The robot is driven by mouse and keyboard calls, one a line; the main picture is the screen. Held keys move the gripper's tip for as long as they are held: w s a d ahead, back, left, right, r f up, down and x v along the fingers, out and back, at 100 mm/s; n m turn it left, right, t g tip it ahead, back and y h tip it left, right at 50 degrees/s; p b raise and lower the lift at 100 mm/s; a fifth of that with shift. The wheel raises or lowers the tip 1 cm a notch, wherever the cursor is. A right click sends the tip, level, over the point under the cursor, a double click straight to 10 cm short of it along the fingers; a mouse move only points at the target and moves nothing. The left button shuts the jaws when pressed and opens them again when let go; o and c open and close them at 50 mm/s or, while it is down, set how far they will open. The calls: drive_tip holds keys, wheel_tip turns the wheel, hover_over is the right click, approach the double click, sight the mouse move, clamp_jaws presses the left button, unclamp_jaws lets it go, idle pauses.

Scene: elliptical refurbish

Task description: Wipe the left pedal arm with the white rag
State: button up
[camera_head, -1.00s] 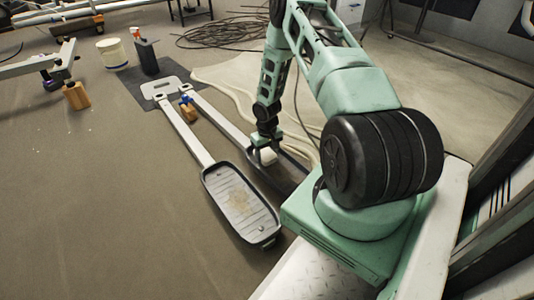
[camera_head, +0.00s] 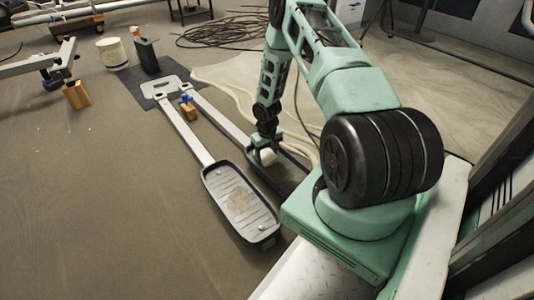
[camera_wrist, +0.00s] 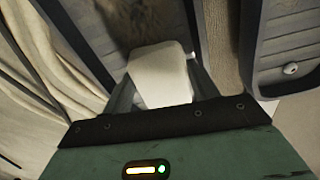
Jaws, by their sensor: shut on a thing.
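Two pedal arms lie side by side on the floor. Each has a long pale bar ending in a grey ribbed tray. The left pedal arm (camera_head: 240,205) has a brownish stain on its tray. The right one (camera_head: 292,172) is partly hidden by my arm. My gripper (camera_head: 265,153) is over the right tray, shut on the white rag (camera_head: 269,158). In the wrist view the rag (camera_wrist: 160,75) is a folded white block between the fingers. Behind it is a brown-stained tray surface (camera_wrist: 140,18); contact cannot be told. The other ribbed tray (camera_wrist: 285,40) is at right.
A blue-topped wooden block (camera_head: 187,107) stands between the pedal bars. A dark bottle (camera_head: 148,57) and a white bucket (camera_head: 112,53) stand beyond. Cables (camera_head: 225,32) lie coiled behind. The floor at left is largely clear.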

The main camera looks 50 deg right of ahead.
drive_tip(key=shift+f, duration=0.25)
drive_tip(key=shift+s+a+r+p, duration=0.1)
drive_tip(key=shift+s+p, duration=0.2)
drive_tip(key=shift+s, duration=0.2)
drive_tip(key=shift+s+a+r+p, duration=0.1)
drive_tip(key=shift+s+p, duration=0.2)
drive_tip(key=shift+s, duration=0.2)
drive_tip(key=shift+s+a+f+p, duration=0.25)
drive_tip(key=shift+s+a+p, duration=0.55)
drive_tip(key=shift+s, duration=1.75)
drive_tip(key=shift+s+a+f+p, duration=0.3)
drive_tip(key=shift+s+p, duration=0.9)
drive_tip(key=shift+s, duration=1.4)
drive_tip(key=shift+s+a+f+p, duration=0.25)
drive_tip(key=shift+s+a+p, duration=0.55)
drive_tip(key=shift+s, duration=1.75)
drive_tip(key=shift+s+d+r+p, duration=0.1)
drive_tip(key=shift+d+r+p, duration=0.1)
drive_tip(key=shift+p, duration=0.3)
drive_tip(key=shift+f, duration=0.1)
